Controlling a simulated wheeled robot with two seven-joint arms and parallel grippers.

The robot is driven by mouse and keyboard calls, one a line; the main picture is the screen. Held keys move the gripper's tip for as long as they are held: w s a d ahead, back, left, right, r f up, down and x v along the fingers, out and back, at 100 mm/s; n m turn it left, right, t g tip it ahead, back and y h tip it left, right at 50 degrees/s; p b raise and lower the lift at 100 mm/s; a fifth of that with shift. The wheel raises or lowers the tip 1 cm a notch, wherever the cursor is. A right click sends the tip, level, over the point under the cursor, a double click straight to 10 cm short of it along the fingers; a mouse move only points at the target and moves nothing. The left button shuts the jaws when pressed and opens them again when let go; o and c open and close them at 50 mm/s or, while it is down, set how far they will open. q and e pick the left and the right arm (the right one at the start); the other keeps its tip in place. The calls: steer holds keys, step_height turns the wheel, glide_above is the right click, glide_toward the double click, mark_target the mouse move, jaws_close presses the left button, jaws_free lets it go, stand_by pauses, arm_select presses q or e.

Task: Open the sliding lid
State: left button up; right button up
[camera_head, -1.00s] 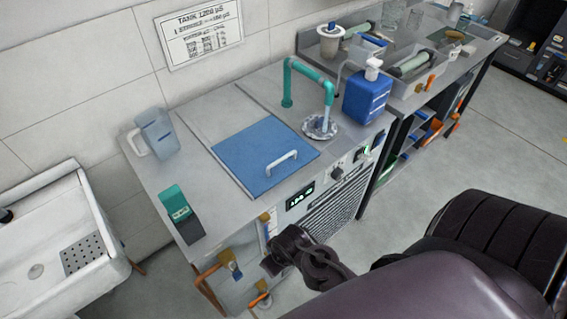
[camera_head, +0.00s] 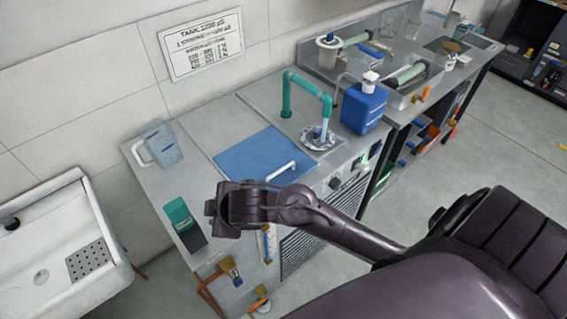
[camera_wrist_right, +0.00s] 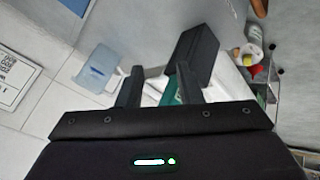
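The blue sliding lid (camera_head: 250,153) lies flat in the steel counter, with a white bar handle (camera_head: 281,172) near its front edge. The handle cannot be made out in the wrist view. My left gripper is not in view.
A teal and dark box (camera_head: 184,222) stands close to my right gripper, at the counter's front left. A clear jug (camera_head: 163,146) stands behind it. A teal tap (camera_head: 306,84) and blue bottle (camera_head: 362,107) are right of the lid. A white sink (camera_head: 60,238) is at left.

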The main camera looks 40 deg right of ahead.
steer(key=w+d+n+g, duration=0.1)
steer(key=w+d+n, duration=0.1)
steer(key=d, duration=0.4)
steer(key=w+d+f+n+g+h, duration=0.1)
steer(key=w+d+n, duration=0.2)
steer(key=d, duration=0.3)
steer(key=w+d+f+n+g, duration=0.1)
steer(key=w+d+n, duration=0.1)
steer(key=d, duration=0.4)
steer(key=shift+w+n+g, duration=0.3)
steer(key=shift+n+g, duration=0.1)
steer(key=g+h, duration=0.1)
glide_toward(283, 168)
steer(key=shift+m, duration=0.3)
steer(key=b+x, duration=0.2)
steer(key=x, duration=0.3)
steer(key=shift+a+f, duration=0.1)
steer(key=shift+f, duration=0.2)
steer(key=shift+w+f, duration=0.15)
steer(key=shift+f, duration=0.1)
steer(key=shift+x, duration=0.85)
steer(key=shift+c, duration=0.4)
